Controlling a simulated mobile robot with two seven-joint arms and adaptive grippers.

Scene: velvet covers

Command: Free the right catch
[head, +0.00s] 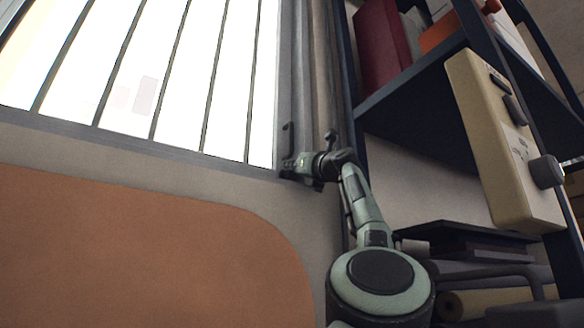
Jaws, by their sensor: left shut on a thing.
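The right catch (289,132) appears to be the small dark upright piece by the lower right corner of the bright barred window (185,75). My left gripper (297,166) reaches this corner from the right and is shut on the catch's lower part. The fingers cover that part, so I cannot see whether the catch is fastened or loose. Another small dark knob (330,136) shows just above the gripper's wrist; I cannot tell what it belongs to. My right gripper is not in view.
An orange panel (140,250) lies below the window. Grey-brown vertical folds (310,70) run beside the window's right edge. A dark shelf rack (440,85) with a red box (382,45) stands close on the right. A beige box with a knob (500,140) hangs in front of it.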

